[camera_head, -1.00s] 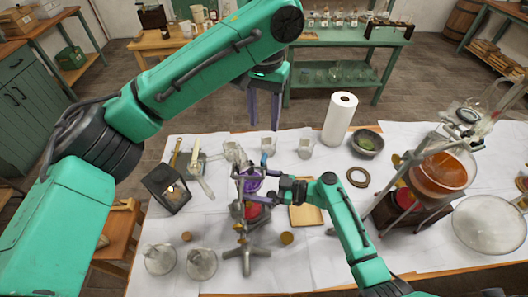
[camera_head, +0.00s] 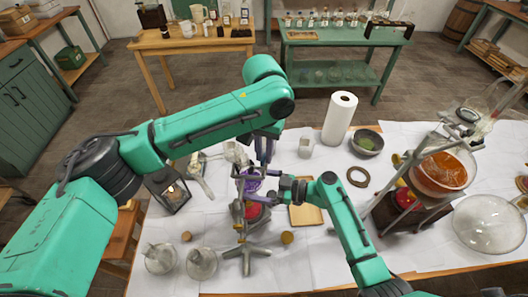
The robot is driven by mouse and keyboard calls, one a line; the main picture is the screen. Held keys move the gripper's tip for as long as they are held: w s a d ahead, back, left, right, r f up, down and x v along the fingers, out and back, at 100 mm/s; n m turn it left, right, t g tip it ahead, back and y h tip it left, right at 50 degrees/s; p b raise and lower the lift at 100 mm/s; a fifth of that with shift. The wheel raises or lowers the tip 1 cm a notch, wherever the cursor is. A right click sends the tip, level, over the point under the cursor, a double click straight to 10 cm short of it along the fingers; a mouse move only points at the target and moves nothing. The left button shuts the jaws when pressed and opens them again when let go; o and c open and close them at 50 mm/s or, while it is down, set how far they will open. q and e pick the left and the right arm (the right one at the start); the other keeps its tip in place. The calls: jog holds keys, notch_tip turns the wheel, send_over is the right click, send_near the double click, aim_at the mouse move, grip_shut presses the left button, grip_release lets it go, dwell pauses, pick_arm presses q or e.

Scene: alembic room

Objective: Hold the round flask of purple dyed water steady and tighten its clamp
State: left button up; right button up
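The round flask (camera_head: 250,186) of purple water sits on a small metal stand (camera_head: 246,256) near the table's middle, with something red below it. My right gripper (camera_head: 256,186) reaches in from the right, its two fingers on either side of the flask and close against it. My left gripper (camera_head: 264,158) hangs just above and behind the flask. Its fingers point down with a gap between them, and nothing shows in it. The clamp is small and partly hidden by the fingers, so its screw cannot be made out.
A paper roll (camera_head: 339,119) and a green bowl (camera_head: 367,142) stand behind to the right. A large orange flask (camera_head: 440,175) is in a rig at the right. A dark lantern (camera_head: 168,190) and glass vessels (camera_head: 201,263) are at the left.

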pick_arm(q)
grip_shut()
jog(key=shift+m, duration=0.3)
jog(key=m, duration=0.9)
jog(key=shift+m, duration=0.3)
jog(key=shift+r, duration=0.1)
pick_arm(e)
jog(key=shift+w, duration=0.1)
pick_arm(q)
jog(key=o, duration=0.6)
grip_release()
